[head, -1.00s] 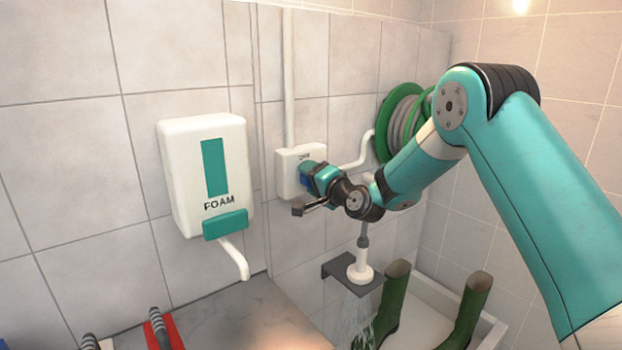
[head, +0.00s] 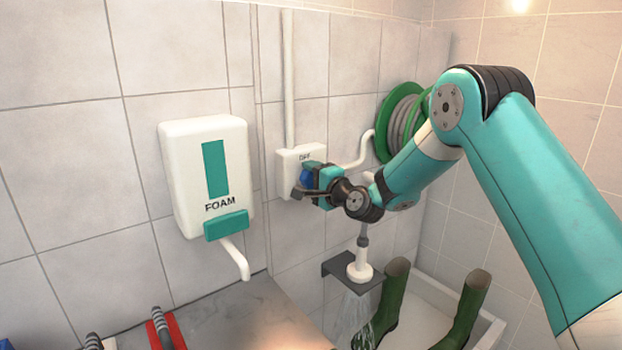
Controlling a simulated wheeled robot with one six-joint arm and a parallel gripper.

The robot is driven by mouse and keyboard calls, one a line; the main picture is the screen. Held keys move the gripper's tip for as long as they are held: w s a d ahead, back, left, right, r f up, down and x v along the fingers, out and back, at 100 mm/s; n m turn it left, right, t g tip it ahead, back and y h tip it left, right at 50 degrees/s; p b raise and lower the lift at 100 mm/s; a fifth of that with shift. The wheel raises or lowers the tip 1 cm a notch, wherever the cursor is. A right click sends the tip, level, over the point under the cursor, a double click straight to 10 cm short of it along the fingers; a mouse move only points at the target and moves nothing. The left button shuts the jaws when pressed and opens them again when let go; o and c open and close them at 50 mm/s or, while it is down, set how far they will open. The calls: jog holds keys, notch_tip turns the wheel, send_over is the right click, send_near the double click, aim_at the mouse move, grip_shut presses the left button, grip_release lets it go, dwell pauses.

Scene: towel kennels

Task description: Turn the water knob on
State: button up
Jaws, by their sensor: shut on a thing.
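The blue water knob (head: 307,178) is on the front of a white valve box (head: 290,159) on the tiled wall. The white shower head (head: 360,268) sits on a dark grey bracket below right of the box. A thin spray of water (head: 352,310) falls below it.
A white foam dispenser (head: 209,180) hangs left of the box. A green hose reel (head: 402,120) is to the right. Green boots (head: 392,305) stand in a white tub (head: 499,322). A grey counter (head: 235,320) lies below, with a red-based item (head: 174,330) on it.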

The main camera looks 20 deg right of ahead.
jog(key=o, duration=0.9)
jog(key=b+v, duration=0.8)
jog(key=v, duration=0.9)
jog(key=shift+s+b, duration=0.25)
jog(key=shift+b, duration=0.1)
